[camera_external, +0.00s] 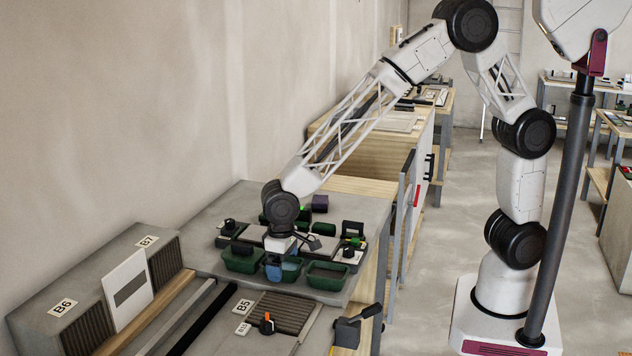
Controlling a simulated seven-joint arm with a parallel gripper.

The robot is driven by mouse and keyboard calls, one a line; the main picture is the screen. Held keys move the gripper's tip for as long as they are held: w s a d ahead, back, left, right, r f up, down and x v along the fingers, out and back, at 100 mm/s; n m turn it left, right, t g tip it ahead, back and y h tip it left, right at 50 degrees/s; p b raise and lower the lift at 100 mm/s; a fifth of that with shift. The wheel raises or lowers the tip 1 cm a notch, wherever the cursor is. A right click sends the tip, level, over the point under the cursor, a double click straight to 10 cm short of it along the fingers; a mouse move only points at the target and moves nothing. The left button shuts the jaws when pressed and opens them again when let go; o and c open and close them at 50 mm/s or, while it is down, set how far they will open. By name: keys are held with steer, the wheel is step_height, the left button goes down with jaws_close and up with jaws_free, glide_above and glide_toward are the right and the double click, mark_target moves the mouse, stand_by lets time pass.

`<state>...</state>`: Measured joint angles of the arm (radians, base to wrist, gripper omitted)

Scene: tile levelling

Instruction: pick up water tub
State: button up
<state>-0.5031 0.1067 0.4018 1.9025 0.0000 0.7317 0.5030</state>
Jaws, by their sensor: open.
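Three dark green tubs stand in a row on the grey worktop: a left tub (241,263), a middle tub (291,272) and a right tub (327,279). The middle one shows blue inside, which looks like water; its left part is hidden by my gripper. My gripper (273,272) points down over the left side of the middle tub, with its blue tip in front of it. The gripper is open. I cannot tell from this view whether the fingers touch the tub or straddle its wall.
Small blocks and tools, including a black-handled one (229,226) and a purple block (320,204), crowd behind the tubs. A white panel (128,290) leans at left.

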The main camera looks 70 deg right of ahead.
steer(key=shift+c, duration=0.2)
stand_by(0.4)
steer(key=c, duration=1.1)
steer(key=shift+o, duration=0.2)
step_height(320, 180, up, 10)
stand_by(0.4)
